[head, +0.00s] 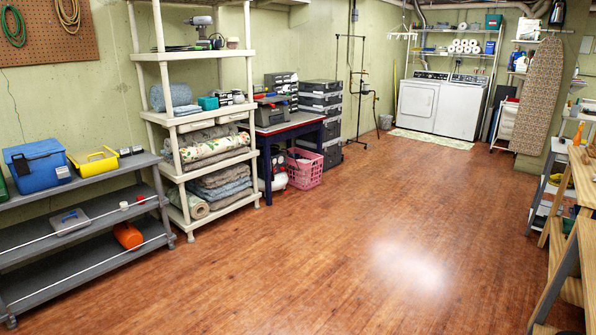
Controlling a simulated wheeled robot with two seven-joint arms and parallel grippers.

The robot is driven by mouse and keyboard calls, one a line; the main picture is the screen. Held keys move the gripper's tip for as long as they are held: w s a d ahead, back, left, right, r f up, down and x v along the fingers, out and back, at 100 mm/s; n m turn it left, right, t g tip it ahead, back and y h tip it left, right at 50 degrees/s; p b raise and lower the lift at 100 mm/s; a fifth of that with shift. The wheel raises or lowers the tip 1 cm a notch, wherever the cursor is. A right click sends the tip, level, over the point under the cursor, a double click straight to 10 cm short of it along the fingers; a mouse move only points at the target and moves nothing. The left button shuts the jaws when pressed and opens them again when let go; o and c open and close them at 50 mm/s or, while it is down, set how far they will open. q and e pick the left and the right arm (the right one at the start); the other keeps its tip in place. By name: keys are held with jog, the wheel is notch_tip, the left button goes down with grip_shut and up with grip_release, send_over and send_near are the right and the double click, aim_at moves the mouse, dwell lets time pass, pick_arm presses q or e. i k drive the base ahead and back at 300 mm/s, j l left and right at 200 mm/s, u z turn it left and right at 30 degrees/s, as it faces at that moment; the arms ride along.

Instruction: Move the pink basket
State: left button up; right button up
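The pink basket (304,170) is on the wooden floor in the middle left of the head view. It has openwork sides. It stands partly under the front of a dark blue table (313,127), just right of the tall cream shelf. Something dark shows at its top, too small to make out. Neither of my grippers shows in the head view.
A cream shelf (165,117) with folded textiles and a grey shelf (88,212) line the left wall. Dark drawer units (320,100) stand behind the table. A wooden bench (581,182) is at the right. The floor (360,230) between is clear towards the washer and dryer (463,105).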

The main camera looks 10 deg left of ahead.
aim_at(314, 183)
jog(key=i+u, duration=0.1)
jog(key=i, duration=8.85)
jog(key=i+u, duration=0.25)
jog(key=k+l, duration=0.05)
jog(key=k, duration=0.05)
